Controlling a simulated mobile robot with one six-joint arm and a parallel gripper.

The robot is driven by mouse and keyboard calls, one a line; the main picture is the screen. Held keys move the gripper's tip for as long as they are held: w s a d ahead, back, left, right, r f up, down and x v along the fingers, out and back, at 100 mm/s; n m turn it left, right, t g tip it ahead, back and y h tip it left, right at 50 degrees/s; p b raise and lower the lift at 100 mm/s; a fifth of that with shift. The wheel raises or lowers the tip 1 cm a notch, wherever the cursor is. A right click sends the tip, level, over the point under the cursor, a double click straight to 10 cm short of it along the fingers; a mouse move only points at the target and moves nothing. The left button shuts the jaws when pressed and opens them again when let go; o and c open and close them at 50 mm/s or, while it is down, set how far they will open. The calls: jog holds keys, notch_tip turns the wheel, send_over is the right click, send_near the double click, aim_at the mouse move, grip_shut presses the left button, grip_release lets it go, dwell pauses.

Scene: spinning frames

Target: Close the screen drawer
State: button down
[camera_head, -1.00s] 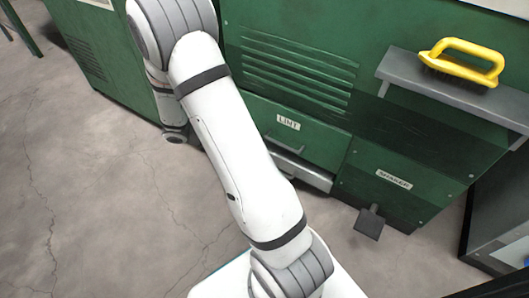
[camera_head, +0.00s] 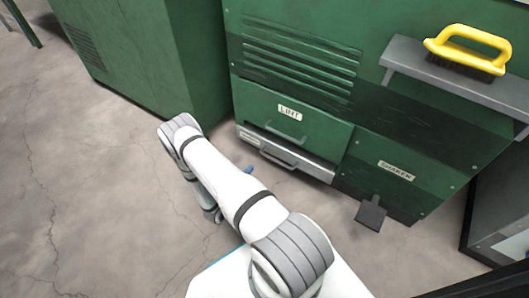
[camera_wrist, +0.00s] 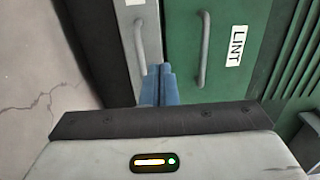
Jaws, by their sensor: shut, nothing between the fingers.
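The screen drawer (camera_head: 315,169) is the grey, low drawer under the green LINT panel in the head view. It has a bar handle and a small pale label; its front appears to stand slightly forward of the panel. In the wrist view the grey drawer front (camera_wrist: 151,30) and its handle fill the upper middle. My gripper (camera_head: 247,170) is low, near the drawer's left end, its blue fingertips showing past my arm. In the wrist view the blue fingers of my gripper (camera_wrist: 160,72) are together and empty, overlapping the drawer's edge beside the green panel; contact cannot be told.
The LINT panel (camera_head: 318,124) has its own handle directly above the drawer. A SHAKER panel (camera_head: 395,180) with a dark pedal (camera_head: 371,214) is to the right. A yellow-handled brush (camera_head: 468,50) lies on a grey shelf (camera_head: 450,85). A green cabinet (camera_head: 140,60) stands left; floor in front is clear.

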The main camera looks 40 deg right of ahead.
aim_at(271, 143)
jog(key=b+x, duration=0.5)
jog(key=x, duration=0.8)
jog(key=shift+w+d, duration=0.1)
jog(key=shift+d, duration=0.3)
jog(key=shift+w, duration=0.1)
